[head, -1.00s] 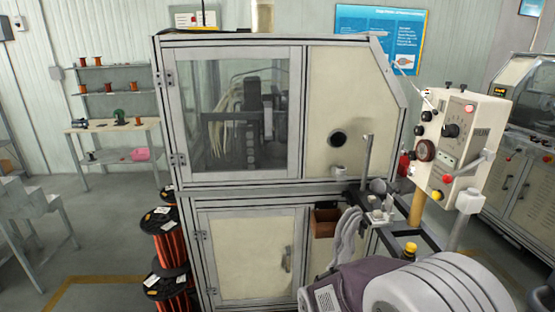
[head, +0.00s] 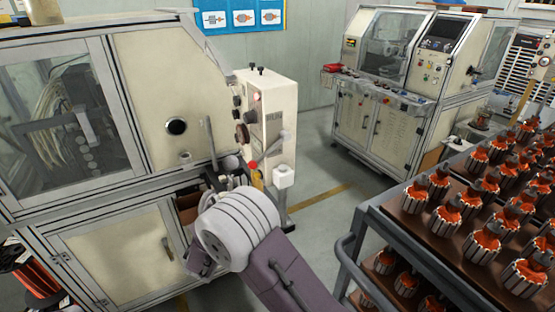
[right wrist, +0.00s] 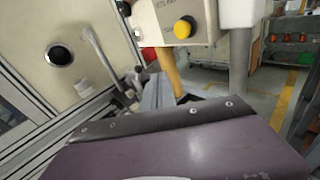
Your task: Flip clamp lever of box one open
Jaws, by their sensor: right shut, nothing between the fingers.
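The cream control box (head: 268,115) stands on a post at the right of the winding machine. A grey lever (head: 268,153) crosses its lower front, beside a red knob (head: 253,165). A separate upright grey bar (head: 211,143) stands before the machine's front; it also shows tilted in the right wrist view (right wrist: 101,62). I cannot tell which is the clamp lever of box one. My right gripper (right wrist: 157,90) is shut and empty below the box, whose yellow knob (right wrist: 184,27) shows above it. In the head view my right arm's wrist mostly hides the gripper. My left gripper is out of view.
The winding machine (head: 150,60) fills the left. At the right a rack (head: 372,222) holds several copper-wound armatures, close to my right arm. A second machine (head: 375,125) stands behind. Open floor (head: 325,165) lies between the control box and that machine.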

